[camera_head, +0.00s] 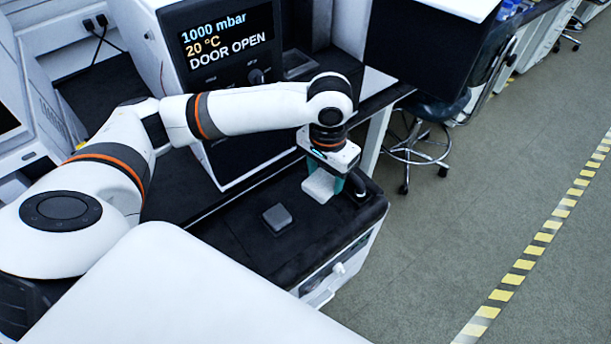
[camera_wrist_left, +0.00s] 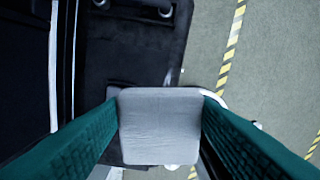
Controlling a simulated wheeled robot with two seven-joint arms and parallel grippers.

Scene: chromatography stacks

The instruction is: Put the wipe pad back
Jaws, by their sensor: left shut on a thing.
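The wipe pad (camera_head: 319,186) is a pale, flat, squarish piece in the head view, near the right end of the black bench top. My left gripper (camera_head: 335,174) points down and is shut on it. In the left wrist view the pad (camera_wrist_left: 160,125) sits between the two teal fingers, which touch its left and right edges. A dark edge shows just behind the pad there. I cannot tell whether the pad touches the surface below. My right gripper is not in view.
A dark grey block (camera_head: 278,218) lies on the black bench top (camera_head: 240,245), left of the pad. Behind stands a white instrument whose display (camera_head: 227,37) reads "DOOR OPEN". A stool (camera_head: 425,145) stands on the floor to the right. The bench edge is close to my gripper.

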